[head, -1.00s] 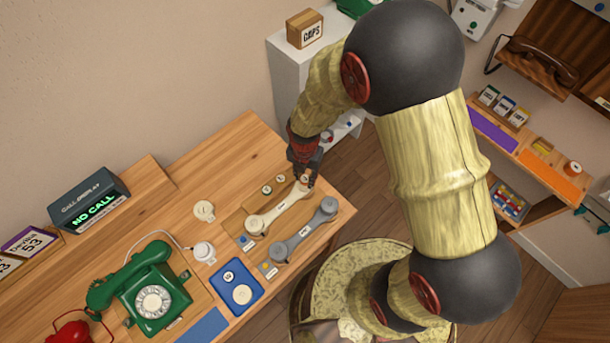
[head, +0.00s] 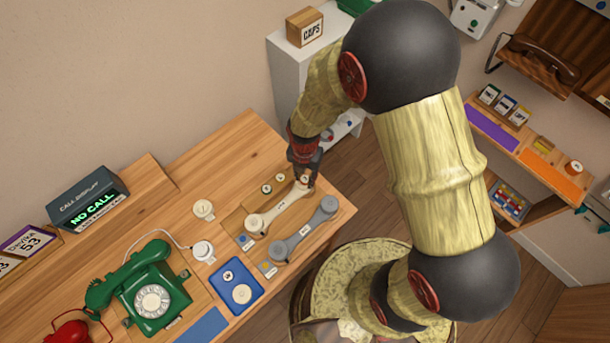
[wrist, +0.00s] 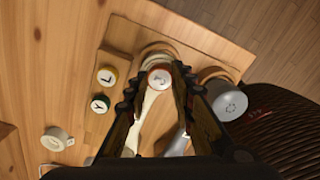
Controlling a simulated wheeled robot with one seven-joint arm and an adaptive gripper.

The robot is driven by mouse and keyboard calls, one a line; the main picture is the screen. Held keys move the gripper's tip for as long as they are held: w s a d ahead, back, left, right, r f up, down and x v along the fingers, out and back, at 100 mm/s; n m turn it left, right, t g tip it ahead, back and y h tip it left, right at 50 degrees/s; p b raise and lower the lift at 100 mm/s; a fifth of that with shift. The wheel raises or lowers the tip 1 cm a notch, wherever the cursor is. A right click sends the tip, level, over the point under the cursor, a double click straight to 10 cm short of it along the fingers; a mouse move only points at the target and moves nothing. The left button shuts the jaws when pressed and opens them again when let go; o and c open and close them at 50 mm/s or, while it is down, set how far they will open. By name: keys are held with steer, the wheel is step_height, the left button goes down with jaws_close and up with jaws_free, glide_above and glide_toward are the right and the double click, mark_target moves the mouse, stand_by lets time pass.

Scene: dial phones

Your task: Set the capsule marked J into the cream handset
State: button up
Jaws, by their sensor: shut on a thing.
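My gripper (head: 305,178) is shut on a small pale capsule with a red rim (wrist: 160,76). The mark on its top is too small to read surely. The cream handset (head: 280,210) lies on a wooden board, and the held capsule is at its far end. In the wrist view the cream handset (wrist: 150,105) shows beneath and between my fingers, with its round end behind the capsule. I cannot tell whether the capsule touches the handset or is just above it. My fingers hide part of that end.
A grey handset (head: 304,231) lies beside the cream one, close to my right finger in the wrist view. Two loose capsules, one yellow-rimmed (wrist: 107,75) and one green-rimmed (wrist: 99,104), stand left of the cream handset. A blue tray (head: 256,288) and green phone (head: 152,290) are nearer.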

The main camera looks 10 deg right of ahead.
steer(key=o, duration=1.1)
steer(key=shift+r, duration=0.1)
step_height(320, 180, up, 12)
steer(key=shift+f, duration=0.1)
stand_by(0.6)
